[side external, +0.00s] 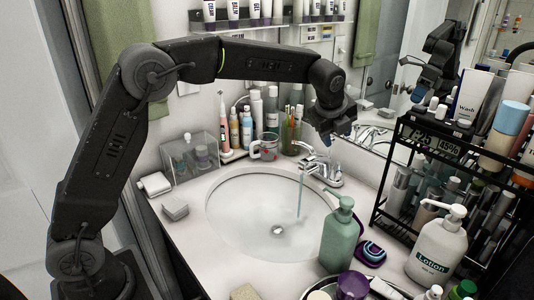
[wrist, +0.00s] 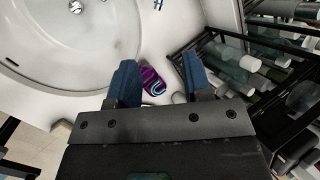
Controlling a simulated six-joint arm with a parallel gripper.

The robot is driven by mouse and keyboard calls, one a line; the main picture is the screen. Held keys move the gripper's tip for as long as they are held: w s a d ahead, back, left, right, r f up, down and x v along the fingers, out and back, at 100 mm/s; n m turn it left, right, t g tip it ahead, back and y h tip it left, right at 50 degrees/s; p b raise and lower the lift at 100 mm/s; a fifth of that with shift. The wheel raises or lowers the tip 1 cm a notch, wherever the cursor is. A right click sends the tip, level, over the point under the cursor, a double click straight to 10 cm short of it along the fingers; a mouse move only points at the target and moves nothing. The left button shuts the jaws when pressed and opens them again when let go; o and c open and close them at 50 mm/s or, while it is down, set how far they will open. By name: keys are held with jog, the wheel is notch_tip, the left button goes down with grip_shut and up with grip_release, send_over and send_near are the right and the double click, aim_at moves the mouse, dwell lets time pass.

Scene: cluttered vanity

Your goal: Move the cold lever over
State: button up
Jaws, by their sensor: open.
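The chrome faucet (side external: 320,167) stands at the back right rim of the sink, with water (side external: 301,194) running from its spout. Short lever handles show near its body, but I cannot tell which one is cold. A small chrome piece, seemingly part of the faucet (wrist: 158,4), is cut off at the top edge of the wrist view. My gripper (side external: 327,138) hangs above and close to the faucet in the side view; contact cannot be told. In the wrist view my gripper (wrist: 158,60) is open, its two blue fingers apart with nothing held between them.
The white basin (side external: 240,215) is open in the middle. A green pump bottle (side external: 339,235), a purple item (side external: 371,252) and a lotion bottle (side external: 437,250) stand to the right. A black rack (side external: 398,160) of bottles borders the right. Cups and bottles line the back.

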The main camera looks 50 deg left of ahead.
jog(key=s+a+n+t+h, duration=0.1)
jog(key=s+a+n+t, duration=0.1)
jog(key=s+n, duration=1.2)
jog(key=shift+s+r+t+h, duration=0.25)
jog(key=shift+s+t, duration=0.55)
jog(key=shift+s, duration=1.9)
jog(key=shift+w, duration=0.1)
jog(key=n+g+y, duration=0.2)
jog(key=n+g, duration=0.2)
jog(key=n, duration=1.3)
send_over(339, 169)
jog(key=s+d, duration=0.2)
jog(key=s, duration=0.4)
notch_tip(339, 169, down, 3)
jog(key=x, duration=1.3)
jog(key=shift+w+f, duration=0.1)
jog(key=shift+f, duration=0.3)
